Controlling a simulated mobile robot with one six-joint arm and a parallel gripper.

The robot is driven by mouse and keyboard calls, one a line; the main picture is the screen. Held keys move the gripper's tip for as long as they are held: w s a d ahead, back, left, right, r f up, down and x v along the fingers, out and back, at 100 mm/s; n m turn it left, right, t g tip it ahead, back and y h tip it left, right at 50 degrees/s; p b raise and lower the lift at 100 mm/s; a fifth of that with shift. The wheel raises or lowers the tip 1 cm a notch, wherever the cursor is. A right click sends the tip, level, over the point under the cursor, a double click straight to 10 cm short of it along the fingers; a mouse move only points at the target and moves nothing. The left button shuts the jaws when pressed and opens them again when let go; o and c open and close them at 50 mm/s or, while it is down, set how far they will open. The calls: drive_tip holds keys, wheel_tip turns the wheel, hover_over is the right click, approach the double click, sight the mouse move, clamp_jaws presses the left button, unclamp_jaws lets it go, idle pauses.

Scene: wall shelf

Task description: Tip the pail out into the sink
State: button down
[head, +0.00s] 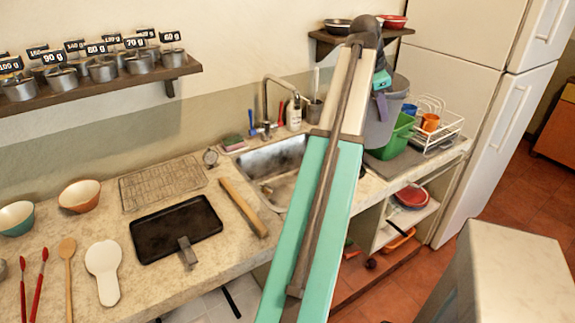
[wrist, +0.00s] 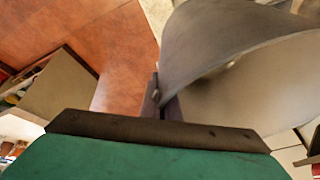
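The grey pail (head: 397,108) is at the right of the sink, partly behind my arm, above the green bin. In the wrist view the pail (wrist: 215,55) fills the upper right, its curved wall and pale inside showing. My gripper (head: 381,105) is at the pail's left side in the head view. In the wrist view my gripper's fingers (wrist: 160,102) are closed at the pail's edge, with the wall between them. The pail looks roughly upright; its contents are not visible. The metal sink (head: 277,158) is set in the counter left of my arm, which hides its right part.
A tap (head: 268,98) and a soap bottle (head: 294,114) stand behind the sink. A green bin (head: 392,139) and a white dish rack (head: 446,128) with cups are at the right.

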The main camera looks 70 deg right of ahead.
drive_tip(key=shift+w, duration=0.2)
wheel_tip(320, 180, down, 14)
drive_tip(key=b, duration=0.3)
drive_tip(key=shift+w+b, duration=0.3)
